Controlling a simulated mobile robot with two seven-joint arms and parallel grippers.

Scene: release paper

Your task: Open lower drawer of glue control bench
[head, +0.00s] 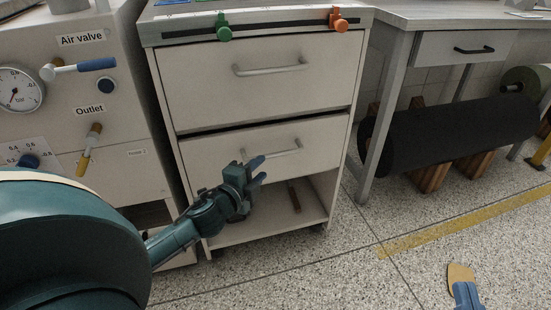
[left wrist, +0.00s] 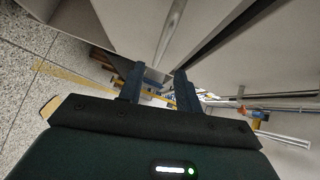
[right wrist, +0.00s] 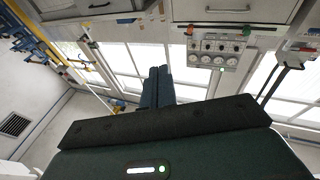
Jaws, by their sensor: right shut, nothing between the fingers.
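The glue control bench is a pale cabinet with an upper drawer (head: 255,85) and a lower drawer (head: 220,160), each with a bar handle. A dark gap runs above the lower drawer front; I cannot tell whether it is slightly open. My left gripper (head: 262,170) is at the lower handle (head: 285,152), covering its left end. In the left wrist view the left fingers (left wrist: 160,88) are apart, with a bar (left wrist: 172,35) lined up with the gap between them; contact is unclear. My right gripper (right wrist: 157,85) is shut and empty, away from the bench.
An open shelf with a small brown piece (head: 294,197) lies below the lower drawer. The air valve panel (head: 85,85) stands close on the left. A table with a black roll (head: 450,132) beneath is on the right.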

